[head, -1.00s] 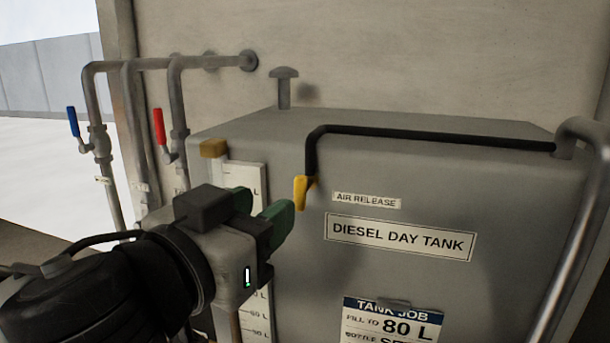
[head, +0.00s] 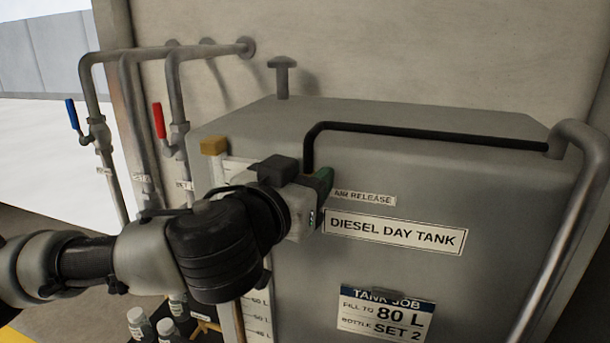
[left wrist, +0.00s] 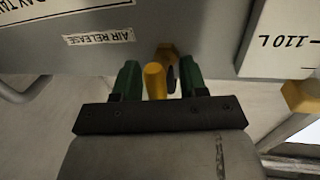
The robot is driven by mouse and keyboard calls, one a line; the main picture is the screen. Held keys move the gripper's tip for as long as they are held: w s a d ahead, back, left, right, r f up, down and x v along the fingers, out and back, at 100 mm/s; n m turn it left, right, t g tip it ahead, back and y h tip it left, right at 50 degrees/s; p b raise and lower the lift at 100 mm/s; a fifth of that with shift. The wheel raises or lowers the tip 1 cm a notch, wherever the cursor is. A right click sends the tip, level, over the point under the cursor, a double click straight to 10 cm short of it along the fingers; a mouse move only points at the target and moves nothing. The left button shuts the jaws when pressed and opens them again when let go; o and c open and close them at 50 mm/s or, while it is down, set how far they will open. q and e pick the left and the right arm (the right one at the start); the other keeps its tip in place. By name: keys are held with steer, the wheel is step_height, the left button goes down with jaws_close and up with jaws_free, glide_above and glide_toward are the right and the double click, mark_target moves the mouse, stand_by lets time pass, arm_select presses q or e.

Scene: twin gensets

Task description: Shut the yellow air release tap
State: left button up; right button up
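The yellow air release tap (left wrist: 155,80) shows in the left wrist view, its lever pointing toward my gripper and its yellow body behind. In the head view my left gripper hides it below the end of the black pipe (head: 420,133). My left gripper (head: 322,182) is at the tank front, left of the AIR RELEASE label (head: 365,197). In the left wrist view its green fingers (left wrist: 158,82) are apart, one on each side of the lever, with small gaps visible. My right gripper is not in view.
The grey diesel day tank (head: 480,290) fills the right, with a thick grey pipe (head: 560,230) at its right edge. Pipes with a blue-handled valve (head: 72,114) and a red-handled valve (head: 159,121) stand left. Bottles (head: 140,325) are below my arm.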

arm_select(q)
jaws_close()
steer(key=shift+m, duration=0.4)
steer(key=shift+s+d+f+m+g+y+p, duration=0.25)
steer(key=shift+m+y+p, duration=0.55)
steer(key=shift+m, duration=1.6)
steer(key=shift+w+d+f+m+g+y+p, duration=0.1)
steer(key=shift+f+m+y+p, duration=0.35)
steer(key=shift+m+p, duration=1.3)
steer(key=shift+s+d+f+m+g+y+p, duration=0.25)
steer(key=shift+m+y, duration=0.4)
steer(key=shift+m, duration=2.4)
steer(key=shift+w+a, duration=0.15)
steer(key=shift+w, duration=0.05)
